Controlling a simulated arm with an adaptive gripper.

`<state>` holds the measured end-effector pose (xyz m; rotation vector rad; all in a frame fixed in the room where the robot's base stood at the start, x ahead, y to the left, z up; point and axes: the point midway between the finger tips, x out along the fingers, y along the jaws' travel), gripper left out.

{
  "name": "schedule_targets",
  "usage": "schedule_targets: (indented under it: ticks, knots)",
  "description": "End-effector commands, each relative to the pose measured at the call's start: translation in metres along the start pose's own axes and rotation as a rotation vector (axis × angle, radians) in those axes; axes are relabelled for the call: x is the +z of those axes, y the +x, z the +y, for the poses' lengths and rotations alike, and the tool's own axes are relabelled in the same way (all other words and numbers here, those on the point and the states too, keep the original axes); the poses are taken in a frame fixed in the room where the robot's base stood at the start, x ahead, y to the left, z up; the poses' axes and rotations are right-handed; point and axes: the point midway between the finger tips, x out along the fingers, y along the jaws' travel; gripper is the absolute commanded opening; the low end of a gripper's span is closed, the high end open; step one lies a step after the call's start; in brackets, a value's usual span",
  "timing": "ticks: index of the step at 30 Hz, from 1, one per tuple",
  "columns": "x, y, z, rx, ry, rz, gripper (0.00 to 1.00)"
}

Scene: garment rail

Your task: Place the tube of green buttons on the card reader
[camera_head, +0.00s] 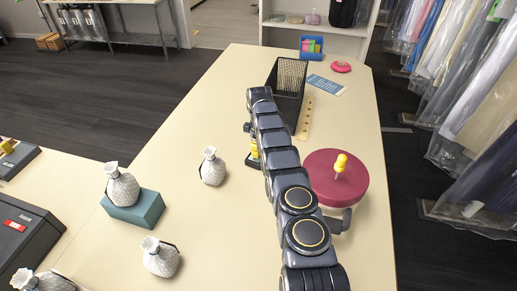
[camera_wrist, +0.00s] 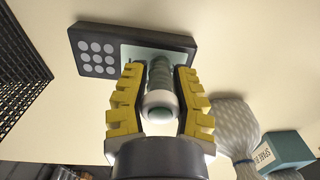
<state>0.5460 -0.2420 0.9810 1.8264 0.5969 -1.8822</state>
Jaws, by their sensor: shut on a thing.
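The card reader (camera_wrist: 97,57), a dark slab with round grey keys and a pale panel, lies on the table in the wrist view. The tube of green buttons (camera_wrist: 160,103), clear with a white end ring, is between the yellow fingers of my gripper (camera_wrist: 160,73), which is shut on it. Its far end overlaps the reader's pale panel; I cannot tell whether it touches. In the head view my gripper (camera_head: 252,148) is mostly hidden behind my arm, and the reader and tube cannot be made out.
A black mesh bin (camera_head: 288,82) and wooden strip (camera_head: 305,118) are beyond my arm. A crimson round stand (camera_head: 320,175) with a yellow pin (camera_head: 341,164) is to its right. White tied bags (camera_head: 212,168) stand left, one on a teal block (camera_head: 135,208). Table between is clear.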

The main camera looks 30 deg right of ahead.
Motion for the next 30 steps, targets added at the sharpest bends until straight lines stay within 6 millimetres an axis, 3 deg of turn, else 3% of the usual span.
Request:
schedule_targets:
  ticks: [1, 2, 3, 15, 30]
  knots:
    - [0.0, 0.002, 0.0, 0.0, -0.001, 0.0, 0.3]
    - [0.0, 0.001, 0.0, 0.0, -0.001, 0.0, 0.43]
    - [0.0, 0.001, 0.0, 0.0, -0.001, 0.0, 0.47]
    - [0.0, -0.004, 0.0, 0.001, -0.001, 0.0, 0.47]
    - [-0.001, -0.075, 0.001, 0.003, 0.0, 0.002, 0.47]
